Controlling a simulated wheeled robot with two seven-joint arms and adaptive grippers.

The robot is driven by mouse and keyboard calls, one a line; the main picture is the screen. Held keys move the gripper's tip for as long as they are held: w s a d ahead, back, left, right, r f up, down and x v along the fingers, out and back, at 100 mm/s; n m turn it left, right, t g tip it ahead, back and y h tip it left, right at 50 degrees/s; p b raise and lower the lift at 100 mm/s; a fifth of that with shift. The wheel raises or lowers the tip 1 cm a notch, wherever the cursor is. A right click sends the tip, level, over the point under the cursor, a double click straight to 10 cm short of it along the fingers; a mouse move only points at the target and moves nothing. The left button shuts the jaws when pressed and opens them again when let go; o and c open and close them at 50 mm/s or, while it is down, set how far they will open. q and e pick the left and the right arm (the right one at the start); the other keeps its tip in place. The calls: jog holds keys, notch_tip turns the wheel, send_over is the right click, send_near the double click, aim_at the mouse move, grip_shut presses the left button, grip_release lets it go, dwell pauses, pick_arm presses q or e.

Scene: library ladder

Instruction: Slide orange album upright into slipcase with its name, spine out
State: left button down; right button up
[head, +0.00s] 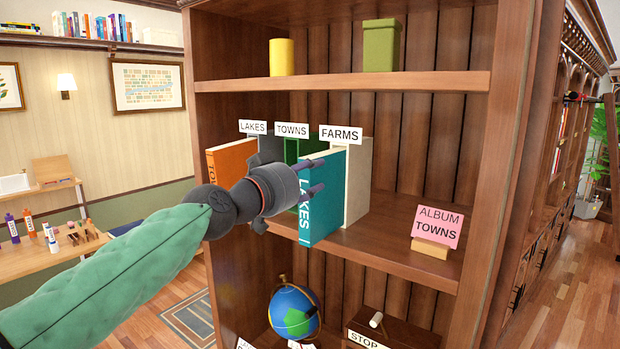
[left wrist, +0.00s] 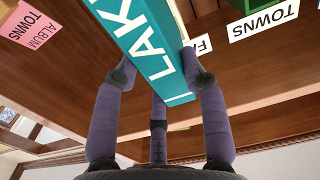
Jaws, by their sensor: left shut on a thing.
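The orange album (head: 232,162) stands upright at the left of the middle shelf, its spine marked "TO…"; my arm hides the lower part. Slipcases carry labels: grey LAKES (head: 270,148), green TOWNS (head: 291,150), cream FARMS (head: 357,180). My left gripper (head: 312,180) is shut on a teal album (head: 325,205) with LAKES on its spine. This album is upright, sticks out toward me and lies close by the FARMS slipcase; I cannot tell whether its back end is inside. The wrist view shows the fingers around the teal album (left wrist: 150,50). My right gripper is not in view.
A pink card (head: 438,225) reading ALBUM TOWNS stands on the shelf at the right. The shelf (head: 395,225) is bare between it and the slipcases. A globe (head: 293,312) stands below. A yellow cylinder (head: 282,57) and a green box (head: 381,46) stand above.

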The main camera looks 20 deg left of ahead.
pick_arm(q)
jog(key=c, duration=0.6)
grip_release()
jog(key=shift+w, duration=0.1)
jog(key=v, duration=1.2)
